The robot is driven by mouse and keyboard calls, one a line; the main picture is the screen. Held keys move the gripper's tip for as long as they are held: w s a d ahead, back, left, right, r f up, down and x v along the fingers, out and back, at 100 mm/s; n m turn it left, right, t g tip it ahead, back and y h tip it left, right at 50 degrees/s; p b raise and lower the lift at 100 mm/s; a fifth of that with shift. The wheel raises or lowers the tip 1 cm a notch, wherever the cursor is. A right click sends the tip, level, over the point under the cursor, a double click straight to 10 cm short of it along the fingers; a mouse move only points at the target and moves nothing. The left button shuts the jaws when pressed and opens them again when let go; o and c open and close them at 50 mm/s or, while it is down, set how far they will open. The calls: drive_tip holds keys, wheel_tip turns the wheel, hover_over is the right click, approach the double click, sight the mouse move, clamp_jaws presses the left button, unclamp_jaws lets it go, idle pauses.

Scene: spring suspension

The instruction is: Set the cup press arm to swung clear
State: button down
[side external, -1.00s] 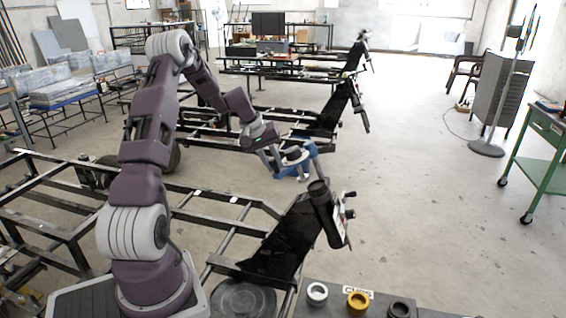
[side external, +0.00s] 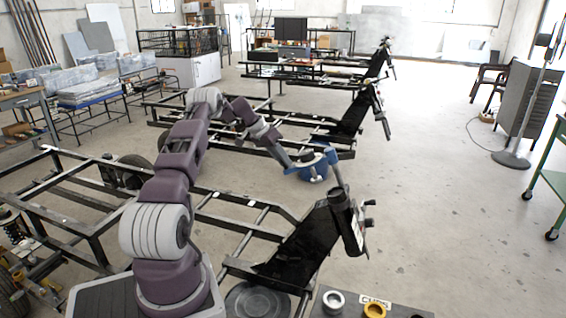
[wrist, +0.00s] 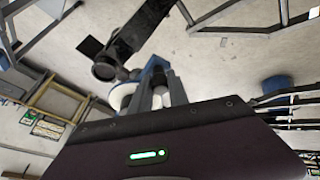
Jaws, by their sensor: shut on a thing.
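My gripper (side external: 296,162) is at the blue press arm (side external: 318,173), above and behind the top of the near frame's black head tube (side external: 345,222). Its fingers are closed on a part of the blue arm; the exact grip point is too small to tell. A pale round piece sits at the blue arm, and a grey cylinder (side external: 336,173) stands close by, over the tube's top. In the wrist view the gripper's fingers (wrist: 163,88) reach to the blue part (wrist: 155,64), beside a white round piece (wrist: 122,95) and the black tube (wrist: 106,68).
A dark bench top with a white ring (side external: 333,301), a yellow ring (side external: 375,310) and a label (side external: 375,300) is at the bottom. Black frame rails (side external: 240,226) run below my arm. More frames stand behind.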

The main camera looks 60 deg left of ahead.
drive_tip(key=shift+w+a+m, duration=0.2)
drive_tip(key=shift+a+m, duration=0.1)
idle(0.4)
drive_tip(key=c, duration=1.3)
unclamp_jaws()
drive_tip(key=shift+o, duration=0.2)
